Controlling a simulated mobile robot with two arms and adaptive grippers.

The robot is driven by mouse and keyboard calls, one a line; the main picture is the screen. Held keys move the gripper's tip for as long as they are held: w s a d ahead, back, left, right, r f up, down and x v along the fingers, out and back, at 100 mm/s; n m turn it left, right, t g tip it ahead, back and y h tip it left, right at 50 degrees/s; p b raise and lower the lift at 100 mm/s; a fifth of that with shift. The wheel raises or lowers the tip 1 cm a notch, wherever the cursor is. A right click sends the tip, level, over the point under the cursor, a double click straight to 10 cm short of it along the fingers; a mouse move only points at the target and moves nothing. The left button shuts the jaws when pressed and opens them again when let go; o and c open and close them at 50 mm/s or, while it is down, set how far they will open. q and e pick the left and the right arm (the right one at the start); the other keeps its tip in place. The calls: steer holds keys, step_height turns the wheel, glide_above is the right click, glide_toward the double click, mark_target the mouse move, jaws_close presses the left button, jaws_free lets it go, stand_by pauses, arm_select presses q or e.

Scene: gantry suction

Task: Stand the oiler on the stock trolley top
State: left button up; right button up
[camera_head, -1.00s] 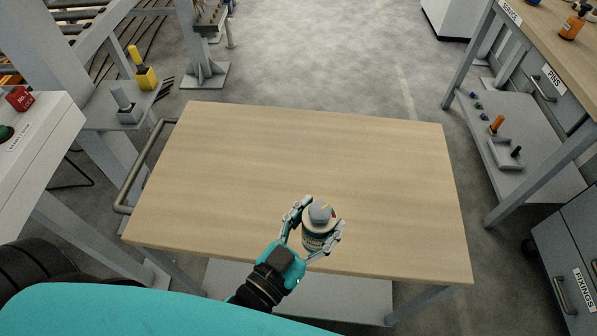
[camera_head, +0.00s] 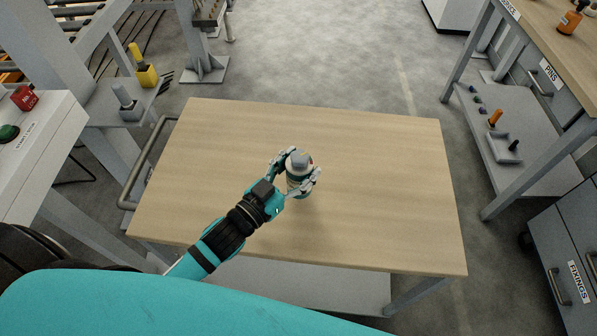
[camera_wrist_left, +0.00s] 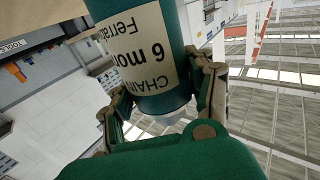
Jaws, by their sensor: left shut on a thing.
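The oiler, a teal bottle with a grey cap and a cream label, shows in the head view (camera_head: 299,162) between the fingers of my left gripper (camera_head: 295,177). It looks upright, over the middle of the wooden trolley top (camera_head: 380,170). Whether its base touches the top cannot be told. In the left wrist view the bottle (camera_wrist_left: 172,103) fills the space between the fingers of the gripper (camera_wrist_left: 165,98), its label reading "CHAIN" and "6 mon". The left gripper is shut on it. My right gripper is not in view.
The rest of the trolley top is bare. A tubular handle (camera_head: 135,180) runs along its left side.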

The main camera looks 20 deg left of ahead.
mark_target(289, 184)
arm_select(q)
steer(key=f, duration=0.3)
steer(key=shift+w+a+f, duration=0.1)
steer(key=shift+w+a, duration=0.1)
steer(key=shift+d, duration=0.1)
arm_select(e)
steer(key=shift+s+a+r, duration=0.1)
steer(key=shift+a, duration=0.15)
arm_select(q)
steer(key=shift+f, duration=0.15)
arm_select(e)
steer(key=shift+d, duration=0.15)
